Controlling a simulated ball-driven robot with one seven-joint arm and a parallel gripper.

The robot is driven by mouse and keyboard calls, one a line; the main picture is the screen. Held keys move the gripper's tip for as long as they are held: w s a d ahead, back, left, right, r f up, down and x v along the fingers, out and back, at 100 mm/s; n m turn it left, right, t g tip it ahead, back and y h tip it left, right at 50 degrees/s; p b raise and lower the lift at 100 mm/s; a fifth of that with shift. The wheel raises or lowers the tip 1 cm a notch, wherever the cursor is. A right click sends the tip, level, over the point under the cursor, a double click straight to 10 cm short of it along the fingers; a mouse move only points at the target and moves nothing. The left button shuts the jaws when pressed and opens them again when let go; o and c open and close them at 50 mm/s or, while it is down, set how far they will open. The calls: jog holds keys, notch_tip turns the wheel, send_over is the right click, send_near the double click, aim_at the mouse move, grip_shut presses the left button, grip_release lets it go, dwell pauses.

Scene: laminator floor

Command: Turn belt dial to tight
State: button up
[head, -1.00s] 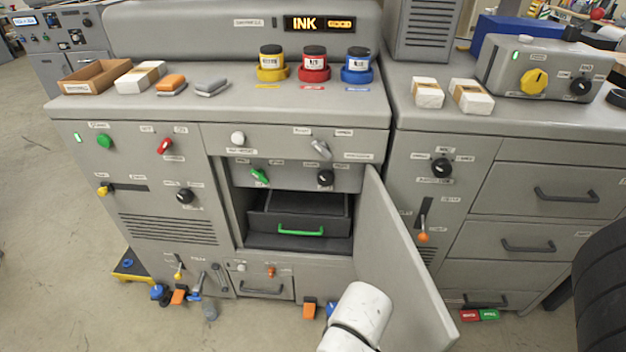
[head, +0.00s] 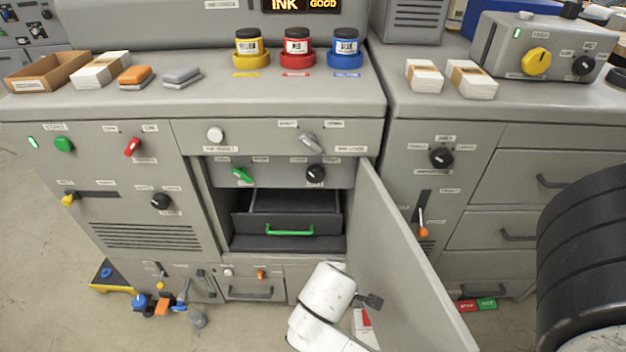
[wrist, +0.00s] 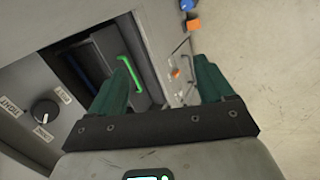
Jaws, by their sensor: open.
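A black round dial (head: 315,173) with small labels sits on the panel just above the open compartment, right of a green lever. In the head view my white arm shows low centre; the fingers cannot be made out there.
The open grey door (head: 405,265) stands out right of my arm. A dark drawer with a green handle (head: 290,231) is inside the compartment. Other black dials are on the left panel (head: 160,201) and right cabinet (head: 441,157). Ink jars (head: 297,45) stand on top.

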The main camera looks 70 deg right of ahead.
jog(key=w+d+r+n+h, duration=0.25)
jog(key=d+n+h, duration=0.2)
jog(key=d, duration=0.35)
jog(key=n+t+h, duration=0.4)
jog(key=n+h, duration=0.3)
jog(key=n, duration=1)
send_near(315, 177)
jog(key=x, duration=0.8)
jog(key=shift+w+d+f, duration=0.1)
jog(key=shift+w+d, duration=0.1)
jog(key=shift+d, duration=0.15)
jog(key=c, duration=1)
